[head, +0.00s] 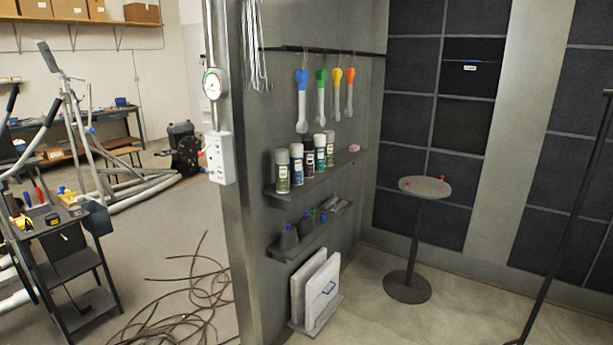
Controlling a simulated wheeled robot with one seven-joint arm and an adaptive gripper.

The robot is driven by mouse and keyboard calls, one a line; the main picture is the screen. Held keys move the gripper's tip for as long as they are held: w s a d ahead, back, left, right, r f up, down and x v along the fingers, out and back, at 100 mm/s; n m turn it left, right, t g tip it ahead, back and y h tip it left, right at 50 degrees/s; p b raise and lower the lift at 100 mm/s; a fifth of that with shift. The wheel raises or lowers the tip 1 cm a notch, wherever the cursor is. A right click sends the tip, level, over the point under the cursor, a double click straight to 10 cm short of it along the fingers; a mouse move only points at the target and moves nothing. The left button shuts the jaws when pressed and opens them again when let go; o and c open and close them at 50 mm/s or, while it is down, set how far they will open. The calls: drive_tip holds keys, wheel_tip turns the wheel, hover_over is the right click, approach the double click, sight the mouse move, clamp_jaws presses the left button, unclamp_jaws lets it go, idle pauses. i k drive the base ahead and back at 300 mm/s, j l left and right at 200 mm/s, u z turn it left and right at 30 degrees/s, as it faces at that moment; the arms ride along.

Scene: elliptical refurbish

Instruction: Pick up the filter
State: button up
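Two white flat square panels, which may be filters, stand upright and leaning on a low shelf at the foot of the grey partition. The front white panel (321,292) has a blue mark or handle on its face. The rear white panel (299,284) is partly hidden behind it. I cannot tell for certain which of these is the filter. My gripper is not in view.
A round pedestal table (424,188) with small red items stands right of the partition. Spray cans (296,163) stand on the upper shelf. A dark slanted pole (570,215) is at right. Cables (190,305) lie on the floor at left. The middle floor is clear.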

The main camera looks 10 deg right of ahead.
sight(323, 286)
drive_tip(key=i+l+u, duration=0.25)
drive_tip(key=u, duration=0.25)
drive_tip(key=i+l+u, duration=0.15)
drive_tip(key=l+u, duration=0.35)
drive_tip(key=i+l+u, duration=0.15)
drive_tip(key=l, duration=0.55)
drive_tip(key=i+l+u, duration=0.15)
drive_tip(key=l, duration=0.6)
drive_tip(key=i+l+u, duration=0.1)
drive_tip(key=l, duration=0.6)
drive_tip(key=l+u, duration=0.15)
drive_tip(key=l, duration=1.3)
drive_tip(key=i+l, duration=0.15)
drive_tip(key=l, duration=1.25)
drive_tip(key=i, duration=0.1)
